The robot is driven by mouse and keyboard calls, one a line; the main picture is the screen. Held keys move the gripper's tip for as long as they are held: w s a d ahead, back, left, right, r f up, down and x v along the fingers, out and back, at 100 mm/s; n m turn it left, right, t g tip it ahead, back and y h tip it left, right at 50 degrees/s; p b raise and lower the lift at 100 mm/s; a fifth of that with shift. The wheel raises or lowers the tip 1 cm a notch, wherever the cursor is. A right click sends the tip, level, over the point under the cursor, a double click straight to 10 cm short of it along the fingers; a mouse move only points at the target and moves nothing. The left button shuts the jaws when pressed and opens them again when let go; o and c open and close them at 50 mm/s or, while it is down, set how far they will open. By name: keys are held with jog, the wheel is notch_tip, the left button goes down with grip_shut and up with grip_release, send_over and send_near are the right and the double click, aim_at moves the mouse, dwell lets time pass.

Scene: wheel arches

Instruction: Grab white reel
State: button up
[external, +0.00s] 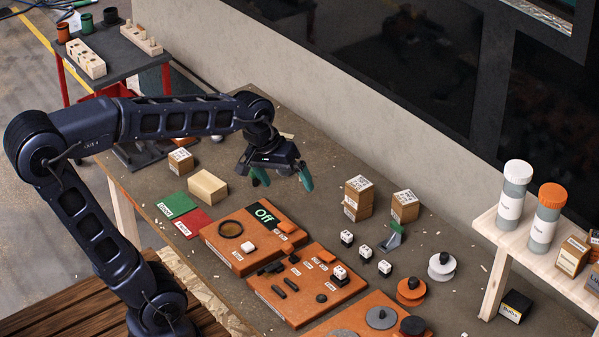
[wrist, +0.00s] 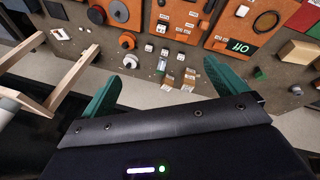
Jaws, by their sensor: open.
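The white reel (external: 441,267) stands on the workbench in the external view, right of the middle, with a dark knob on top. It also shows small in the wrist view (wrist: 130,62), just beyond the left finger. The orange reel (external: 410,292) stands just in front of it, and shows in the wrist view too (wrist: 127,40). My gripper (external: 281,179) is open and empty, held above the bench near its back, well left of the white reel. Its green fingers spread apart in the wrist view (wrist: 161,75).
Orange panels (external: 250,262) with small parts lie along the bench front. Several small white-and-black cubes (external: 365,251), a grey-green bracket (external: 391,236) and cardboard boxes (external: 357,197) stand between my gripper and the reel. A wooden shelf (external: 490,222) with bottles stands at right.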

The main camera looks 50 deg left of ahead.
jog(key=w+d+f+n+h, duration=0.1)
jog(key=w+d+n, duration=0.1)
jog(key=w, duration=0.4)
jog(key=w+d+f+n, duration=0.2)
jog(key=w, duration=0.4)
jog(key=n+g+h, duration=0.2)
jog(key=n, duration=1.1)
send_over(443, 261)
jog(key=a, duration=0.5)
notch_tip(443, 261, down, 25)
jog(key=x, duration=0.5)
jog(key=shift+f, duration=0.35)
jog(key=shift+x, duration=2.65)
jog(key=shift+s+d+r, duration=0.1)
jog(key=shift+d, duration=0.05)
jog(key=c, duration=1.1)
